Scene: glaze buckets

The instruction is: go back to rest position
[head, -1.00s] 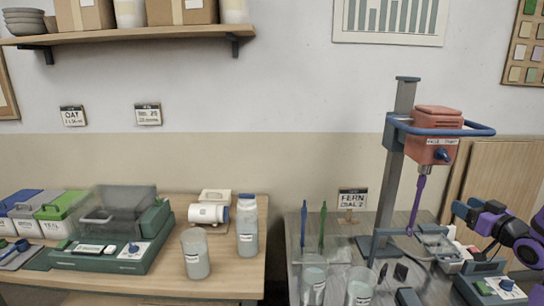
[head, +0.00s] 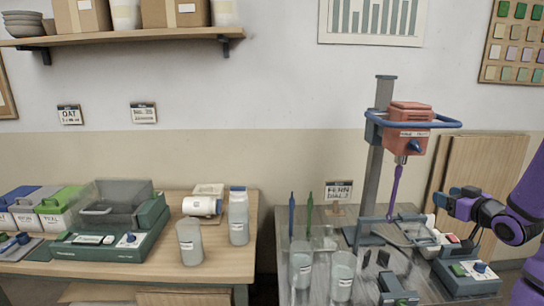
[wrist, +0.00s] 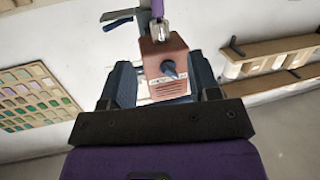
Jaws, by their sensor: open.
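My gripper (head: 452,196) is at the right of the head view, at the end of my purple arm. It is open and nothing shows between its fingers. It is right of the red mixer head (head: 408,128) with its blue bar and purple shaft, and apart from it. In the wrist view, my gripper's two dark fingers (wrist: 164,85) stand apart, with the red mixer head (wrist: 165,60) seen beyond them. The grey mixer stand (head: 377,150) is upright on the right table.
The right table (head: 385,285) holds clear beakers (head: 301,265), a sign (head: 338,191) and a green-and-white device (head: 468,272) below my gripper. The left wooden table (head: 215,260) holds a scale (head: 115,235), containers and coloured-lid buckets (head: 50,205). A shelf (head: 130,37) hangs above.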

